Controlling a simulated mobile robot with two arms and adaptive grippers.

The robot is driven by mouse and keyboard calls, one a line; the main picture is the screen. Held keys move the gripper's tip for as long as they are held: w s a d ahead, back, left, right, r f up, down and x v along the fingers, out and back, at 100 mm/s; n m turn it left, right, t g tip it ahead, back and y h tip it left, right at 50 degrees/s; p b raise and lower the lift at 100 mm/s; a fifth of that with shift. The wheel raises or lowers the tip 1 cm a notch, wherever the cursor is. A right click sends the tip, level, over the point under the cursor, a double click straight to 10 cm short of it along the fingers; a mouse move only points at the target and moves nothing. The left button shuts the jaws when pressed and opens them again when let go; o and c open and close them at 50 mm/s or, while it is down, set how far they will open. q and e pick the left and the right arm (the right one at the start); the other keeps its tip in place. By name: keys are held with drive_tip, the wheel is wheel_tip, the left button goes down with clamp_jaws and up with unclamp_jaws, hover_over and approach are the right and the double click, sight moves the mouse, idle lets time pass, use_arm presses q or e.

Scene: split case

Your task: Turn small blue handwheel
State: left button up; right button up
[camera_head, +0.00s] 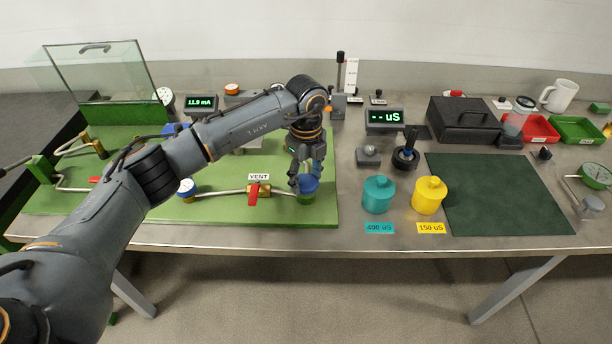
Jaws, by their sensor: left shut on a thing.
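The small blue handwheel (309,184) sits on top of a green valve body (306,199) at the right end of a pipe on the green board. My left gripper (305,177) points down over it and is shut on it. The fingers cover part of the wheel's left and upper side. My right gripper is not in view.
A brass valve with a red lever (254,193) and a VENT label (259,177) is just left of the handwheel. A teal jar (378,195) and a yellow jar (429,195) stand to the right. A dark green mat (495,195) lies bare beyond them.

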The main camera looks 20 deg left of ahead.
sight(306, 181)
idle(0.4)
use_arm(q)
drive_tip(key=o, duration=1.2)
drive_tip(key=shift+c, duration=0.2)
wheel_tip(306, 181, up, 12)
